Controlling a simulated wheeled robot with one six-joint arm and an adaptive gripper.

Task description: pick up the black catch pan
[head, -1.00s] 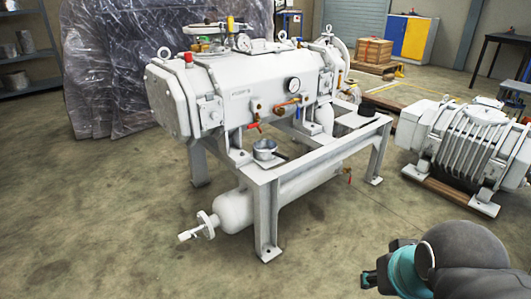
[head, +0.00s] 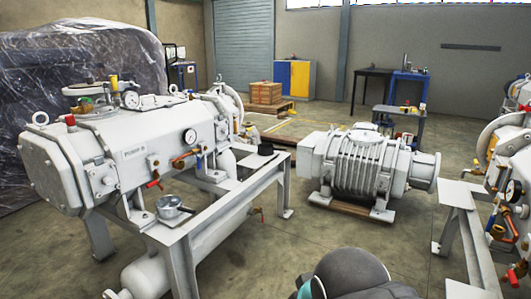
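A small black object (head: 266,149), possibly the black catch pan, sits on the far end of the grey steel frame (head: 228,196) under the left vacuum pump; its shape is too small to make out. A metal pot (head: 171,208) with a dark handle stands on the near end of the same frame. My gripper is not visible. Only a dark rounded part of my arm with a teal piece shows at the bottom middle.
The white vacuum pump (head: 110,150) rests on the frame, with coloured valve handles sticking out. A ribbed white machine (head: 355,165) sits on a wooden pallet behind. Another pump stand (head: 462,195) is at right. Open concrete floor (head: 405,245) lies between.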

